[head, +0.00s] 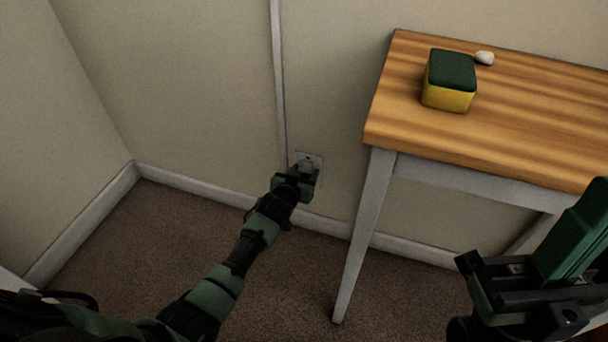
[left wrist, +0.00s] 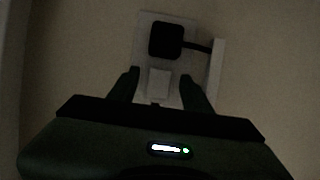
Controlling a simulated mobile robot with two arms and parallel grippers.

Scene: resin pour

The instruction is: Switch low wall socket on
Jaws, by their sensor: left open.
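The low wall socket (head: 317,157) is a pale plate on the wall, just above the skirting and left of the table. In the left wrist view the socket plate (left wrist: 146,62) carries a black plug (left wrist: 166,41) and, below it, a pale square switch (left wrist: 159,83). My left gripper (head: 305,175) is at the socket and hides its lower part in the head view. In the left wrist view its open fingers (left wrist: 160,76) stand either side of the switch, with nothing between them but the plate. Contact cannot be told. My right gripper (head: 525,270) is at lower right, its fingertips unclear.
A wooden table (head: 400,90) with pale legs stands right of the socket, bearing a green and yellow block (head: 448,82) and a small white stone-like thing (head: 484,58). A vertical trunking strip (head: 278,70) runs down to the socket. Carpet (head: 110,245) at left is clear.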

